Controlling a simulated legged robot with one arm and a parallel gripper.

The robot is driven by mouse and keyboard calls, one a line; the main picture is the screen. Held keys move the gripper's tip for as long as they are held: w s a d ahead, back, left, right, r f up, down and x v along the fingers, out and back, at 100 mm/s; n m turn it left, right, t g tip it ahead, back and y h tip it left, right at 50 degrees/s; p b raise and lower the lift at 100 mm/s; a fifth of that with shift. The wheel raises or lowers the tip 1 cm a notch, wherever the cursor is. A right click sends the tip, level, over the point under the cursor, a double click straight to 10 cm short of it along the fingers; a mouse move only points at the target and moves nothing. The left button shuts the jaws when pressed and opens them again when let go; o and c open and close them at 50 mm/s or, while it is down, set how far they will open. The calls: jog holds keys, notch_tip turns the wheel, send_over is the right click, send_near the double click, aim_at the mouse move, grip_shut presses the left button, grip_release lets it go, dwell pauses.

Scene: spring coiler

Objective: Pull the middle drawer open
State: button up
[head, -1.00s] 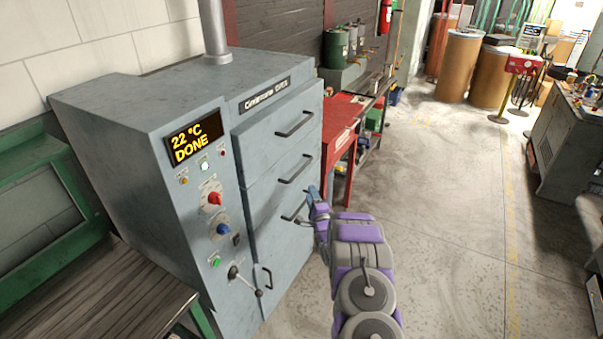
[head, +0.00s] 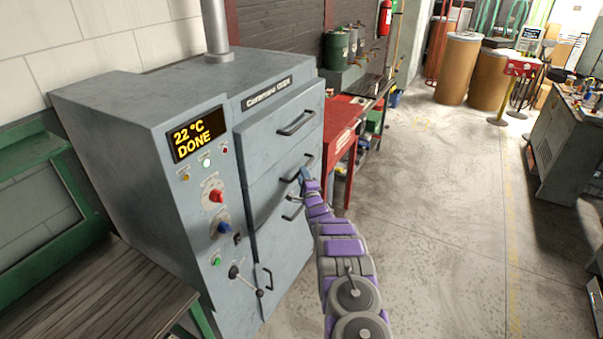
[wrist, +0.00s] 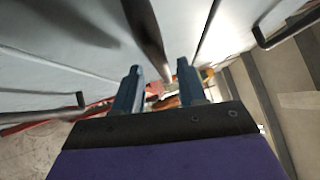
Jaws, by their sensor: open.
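The grey oven cabinet (head: 150,100) has a stack of drawer fronts on its right face. The middle drawer (head: 270,170) looks shut, with a dark bar handle (head: 296,168) near its right side. My gripper (head: 304,175) is at this handle in the head view and hides part of it. In the wrist view my gripper's (wrist: 158,70) two blue fingers are apart. The dark bar handle (wrist: 148,38) runs down toward the gap between them. I cannot tell whether the fingers touch it.
The top drawer handle (head: 297,123) is above my gripper and a lower handle (head: 293,211) below it. A red workbench (head: 340,125) stands close behind the cabinet. The floor (head: 440,220) to the right is clear.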

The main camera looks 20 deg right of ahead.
jog(key=shift+w+d+r+b, duration=0.1)
jog(key=shift+w+d+b, duration=0.15)
jog(key=shift+w, duration=0.55)
jog(key=shift+w+d+b, duration=0.15)
jog(key=shift+w+d, duration=0.1)
jog(key=shift+w, duration=0.55)
jog(key=shift+w+a+r, duration=0.1)
jog(key=shift+a+r, duration=0.05)
jog(key=shift+a, duration=0.15)
jog(key=shift+d, duration=0.15)
grip_shut()
